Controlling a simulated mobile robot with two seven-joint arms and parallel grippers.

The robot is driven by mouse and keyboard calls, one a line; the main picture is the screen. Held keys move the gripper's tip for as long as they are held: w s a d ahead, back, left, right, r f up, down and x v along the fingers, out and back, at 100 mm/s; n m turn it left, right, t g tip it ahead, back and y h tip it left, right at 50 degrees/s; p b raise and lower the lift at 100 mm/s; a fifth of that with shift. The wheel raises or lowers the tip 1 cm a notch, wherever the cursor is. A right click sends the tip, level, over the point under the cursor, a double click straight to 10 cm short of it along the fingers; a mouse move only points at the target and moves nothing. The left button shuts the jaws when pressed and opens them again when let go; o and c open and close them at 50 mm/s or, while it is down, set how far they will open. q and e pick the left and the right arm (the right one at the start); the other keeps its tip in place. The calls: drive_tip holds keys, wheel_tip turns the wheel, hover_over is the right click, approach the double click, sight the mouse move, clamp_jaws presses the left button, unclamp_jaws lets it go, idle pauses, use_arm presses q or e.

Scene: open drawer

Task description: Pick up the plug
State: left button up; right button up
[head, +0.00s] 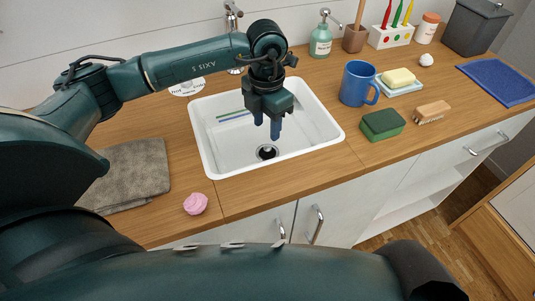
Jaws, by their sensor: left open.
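A dark round plug (267,152), with a small lighter spot at its centre, sits at the drain in the bottom of the white sink (329,121). I cannot tell how deep it sits in the drain. My left gripper (267,127) points down over the sink with its two blue fingers apart and nothing between them. In the picture its fingertips are just above the plug, apart from it. My right gripper does not show.
A tap (233,18) stands behind the sink. A blue mug (357,83) and a green sponge (383,124) stand to the right. A grey towel (133,172) and a pink object (195,203) lie left. The front right counter is partly clear.

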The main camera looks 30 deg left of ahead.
sight(268, 151)
use_arm(q)
drive_tip(key=f, duration=0.8)
drive_tip(key=shift+w+f, duration=0.2)
drive_tip(key=shift+f, duration=0.2)
drive_tip(key=shift+c, duration=0.3)
clamp_jaws()
